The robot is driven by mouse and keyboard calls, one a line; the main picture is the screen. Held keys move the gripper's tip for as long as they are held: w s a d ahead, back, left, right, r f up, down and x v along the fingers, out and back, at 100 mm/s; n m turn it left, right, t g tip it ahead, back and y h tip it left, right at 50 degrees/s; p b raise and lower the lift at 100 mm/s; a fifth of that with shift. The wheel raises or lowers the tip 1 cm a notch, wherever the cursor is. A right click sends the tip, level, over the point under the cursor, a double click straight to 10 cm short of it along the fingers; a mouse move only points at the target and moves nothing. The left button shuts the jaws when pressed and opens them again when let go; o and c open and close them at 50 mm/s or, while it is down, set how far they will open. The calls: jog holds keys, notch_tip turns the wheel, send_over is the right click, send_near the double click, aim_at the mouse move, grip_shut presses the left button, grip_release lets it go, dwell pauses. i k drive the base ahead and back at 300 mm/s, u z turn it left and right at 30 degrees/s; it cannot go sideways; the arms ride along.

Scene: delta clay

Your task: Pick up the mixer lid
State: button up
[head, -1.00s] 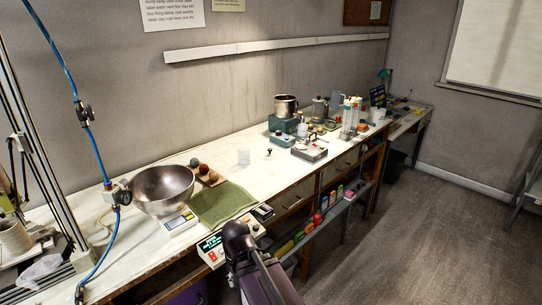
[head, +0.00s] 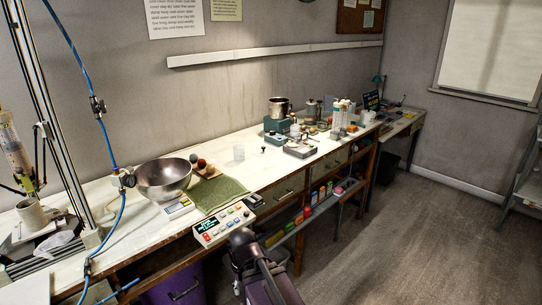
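A mixer with a teal base (head: 277,127) and a steel pot (head: 278,108) stands toward the far half of the long white bench (head: 130,184). I cannot single out the mixer lid for certain. A small dark knob-like thing (head: 264,149) lies on the bench in front of the mixer, too small to tell what it is. Part of my own arm shows at the bottom middle, in front of the bench edge and well short of the mixer. My gripper's fingers do not show.
A large steel bowl (head: 163,178), a green cloth (head: 217,194) and a control panel (head: 224,222) are on the near bench. A boxy device (head: 299,149) and bottles (head: 342,112) stand near the mixer. A blue hose (head: 78,70) hangs at left. Open floor (head: 400,235) lies right.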

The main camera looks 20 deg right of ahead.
aim_at(260, 151)
jog(key=u, duration=0.9)
jog(key=k, duration=0.1)
jog(key=z, duration=1.95)
jog(key=i, duration=0.8)
jog(key=u, duration=1)
